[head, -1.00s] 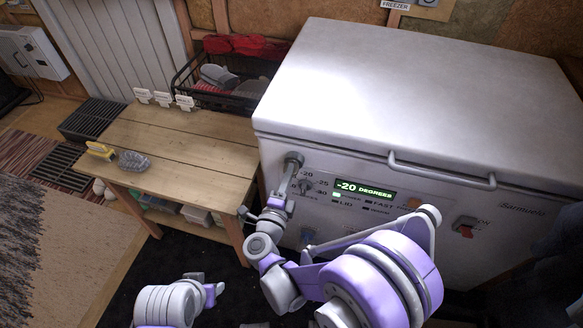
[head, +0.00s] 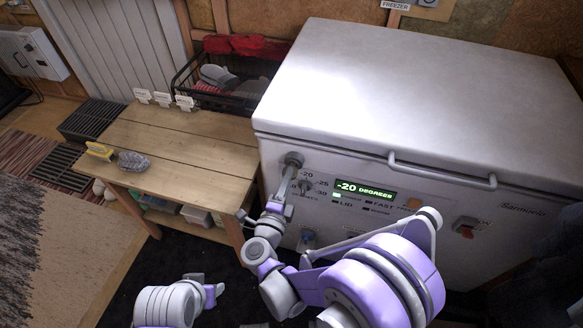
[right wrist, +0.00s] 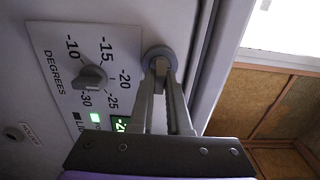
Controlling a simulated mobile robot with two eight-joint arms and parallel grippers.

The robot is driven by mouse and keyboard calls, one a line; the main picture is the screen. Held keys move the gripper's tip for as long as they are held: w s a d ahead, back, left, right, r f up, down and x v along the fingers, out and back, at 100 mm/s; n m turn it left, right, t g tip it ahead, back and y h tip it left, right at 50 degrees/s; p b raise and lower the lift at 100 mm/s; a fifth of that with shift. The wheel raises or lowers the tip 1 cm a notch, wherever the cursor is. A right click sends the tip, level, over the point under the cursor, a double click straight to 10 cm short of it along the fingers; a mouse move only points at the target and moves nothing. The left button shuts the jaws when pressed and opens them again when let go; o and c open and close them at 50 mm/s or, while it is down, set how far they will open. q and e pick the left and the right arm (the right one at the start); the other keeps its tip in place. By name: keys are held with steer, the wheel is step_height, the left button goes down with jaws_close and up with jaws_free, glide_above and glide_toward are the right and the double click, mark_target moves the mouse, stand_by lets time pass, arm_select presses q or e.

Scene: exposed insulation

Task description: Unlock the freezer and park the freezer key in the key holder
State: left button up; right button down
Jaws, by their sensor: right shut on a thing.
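The white chest freezer (head: 420,90) stands at right with its lid down. A round grey lock (head: 293,159) sits at the upper left of its front panel; it also shows in the right wrist view (right wrist: 158,54). My right gripper (head: 288,172) reaches up to this lock, with its fingertips (right wrist: 162,66) at the lock's face. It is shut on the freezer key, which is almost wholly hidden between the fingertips. My left gripper (head: 208,288) is low at the bottom left, apart from everything; its jaws are unclear. A label reading FREEZER (head: 396,6) is on the wall behind.
A temperature dial (right wrist: 91,77) is beside the lock. The freezer handle (head: 440,172) and a red switch (head: 466,229) are farther right. A wooden bench (head: 190,150) at left holds a brush (head: 133,160) and a yellow-handled thing (head: 100,151). A black basket (head: 215,75) stands behind.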

steer(key=shift+s, duration=0.15)
steer(key=v, duration=0.3)
stand_by(0.6)
